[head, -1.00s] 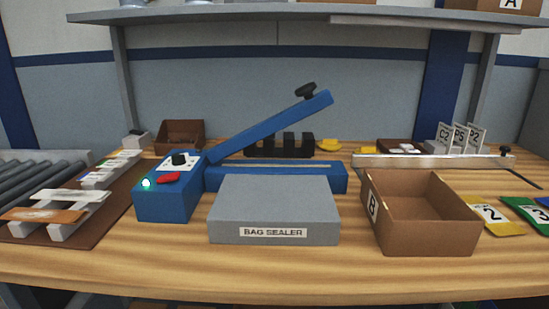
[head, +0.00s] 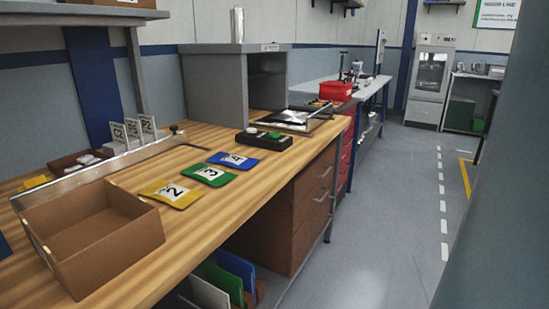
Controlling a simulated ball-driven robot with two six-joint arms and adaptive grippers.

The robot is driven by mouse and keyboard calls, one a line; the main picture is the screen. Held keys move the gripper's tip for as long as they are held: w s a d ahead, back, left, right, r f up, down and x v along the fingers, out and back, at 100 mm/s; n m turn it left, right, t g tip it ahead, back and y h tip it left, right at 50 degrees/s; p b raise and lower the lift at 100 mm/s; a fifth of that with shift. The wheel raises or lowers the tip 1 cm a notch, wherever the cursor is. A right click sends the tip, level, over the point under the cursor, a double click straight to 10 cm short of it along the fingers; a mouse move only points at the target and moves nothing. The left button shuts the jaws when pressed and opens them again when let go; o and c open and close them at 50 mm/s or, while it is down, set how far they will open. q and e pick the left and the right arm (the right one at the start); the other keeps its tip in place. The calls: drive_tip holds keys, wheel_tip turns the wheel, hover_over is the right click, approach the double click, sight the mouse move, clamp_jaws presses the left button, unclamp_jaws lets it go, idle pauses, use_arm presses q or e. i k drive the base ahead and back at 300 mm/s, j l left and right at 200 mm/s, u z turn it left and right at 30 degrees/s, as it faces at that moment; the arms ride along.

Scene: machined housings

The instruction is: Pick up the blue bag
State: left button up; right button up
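The blue bag (head: 234,160), a flat pouch with a white label reading 4, lies on the wooden workbench (head: 205,144). It is the farthest of three bags in a row, beyond the green bag (head: 209,174) marked 3 and the yellow bag (head: 171,193) marked 2. No gripper shows near it. Neither of my grippers is in the head view.
An open cardboard box (head: 95,232) stands at the bench's near left. A black button box (head: 277,140) lies just beyond the blue bag. A metal bar (head: 97,170) runs behind the box. Drawers (head: 313,199) are below the bench, and open floor (head: 385,220) lies to the right.

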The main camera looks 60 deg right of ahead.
sight(239, 161)
drive_tip(key=z, duration=1.6)
drive_tip(key=i+l, duration=0.1)
drive_tip(key=i, duration=0.15)
drive_tip(key=i+l+u, duration=0.4)
drive_tip(key=i, duration=0.15)
drive_tip(key=i+l+u, duration=0.35)
drive_tip(key=i+l, duration=0.15)
